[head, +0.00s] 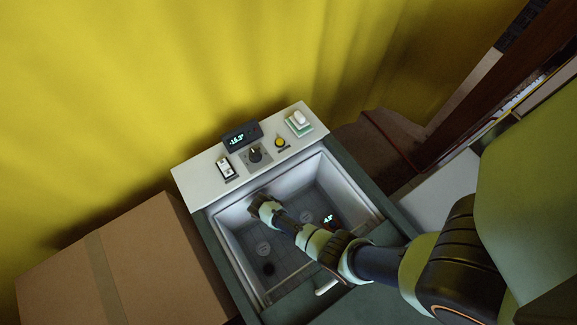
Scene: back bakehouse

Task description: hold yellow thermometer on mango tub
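My gripper (260,205) reaches into the open white-walled well of a chest (232,243), near its back left corner. It is seen from behind and small, so its fingers and anything between them cannot be made out. Pale round marks (263,248) show on the grey surfaces in the well; I cannot read which one is mango. A glowing green readout (328,219) shows in the well, right of my arm. A small round yellow piece (280,142) sits on the white top panel; I cannot tell whether it is the thermometer.
The white panel (195,180) behind the well carries a dark display (241,136) reading about -15.3, a black knob (255,154), a small black-and-white device (227,167) and a green tray with a white block (299,118). A cardboard box (135,255) stands left. The well walls surround my gripper.

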